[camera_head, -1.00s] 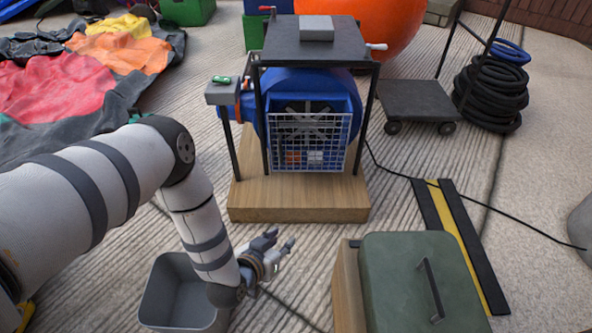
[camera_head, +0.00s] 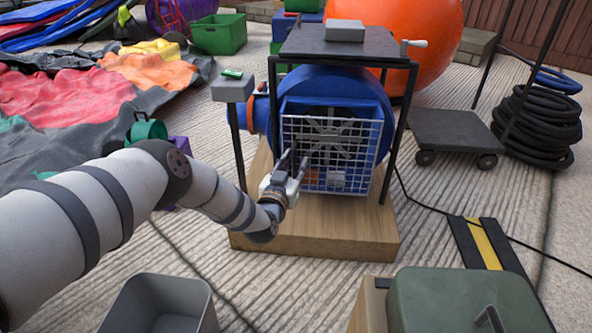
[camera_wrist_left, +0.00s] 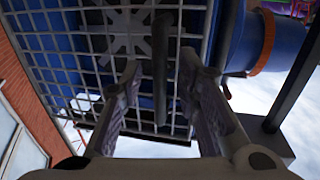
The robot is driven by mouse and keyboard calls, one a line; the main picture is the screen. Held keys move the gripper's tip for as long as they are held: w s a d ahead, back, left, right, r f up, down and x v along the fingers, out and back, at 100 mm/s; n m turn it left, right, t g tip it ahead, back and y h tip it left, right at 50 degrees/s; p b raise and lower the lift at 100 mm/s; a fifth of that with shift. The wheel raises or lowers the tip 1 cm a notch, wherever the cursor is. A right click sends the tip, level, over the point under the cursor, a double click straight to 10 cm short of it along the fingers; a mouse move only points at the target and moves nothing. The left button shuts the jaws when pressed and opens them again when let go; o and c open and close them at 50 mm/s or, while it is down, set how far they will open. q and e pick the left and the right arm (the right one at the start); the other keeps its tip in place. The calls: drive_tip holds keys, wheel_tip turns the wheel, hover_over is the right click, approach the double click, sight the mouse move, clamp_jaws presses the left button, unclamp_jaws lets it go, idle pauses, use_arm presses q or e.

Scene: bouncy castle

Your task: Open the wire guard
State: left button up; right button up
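The wire guard (camera_head: 350,160) is a pale square grid over the front of the blue blower (camera_head: 320,85). It stands flat against the front and looks closed. My left gripper (camera_head: 293,164) is at the guard's left edge in the head view, fingers pointing up. In the left wrist view the two fingers (camera_wrist_left: 160,76) are apart, and a dark bar-like handle (camera_wrist_left: 161,50) on the guard (camera_wrist_left: 85,50) shows between them, seemingly untouched. A few lit shapes show behind the lower mesh. My right gripper is not in view.
A black frame with a flat top (camera_head: 340,42) stands over the blower on a wooden base (camera_head: 320,235). A small grey box (camera_head: 232,89) on a post is left of it. A grey bin (camera_head: 160,303) and a green case (camera_head: 465,300) are in front.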

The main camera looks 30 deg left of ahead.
use_arm(q)
drive_tip(key=shift+c, duration=0.6)
clamp_jaws()
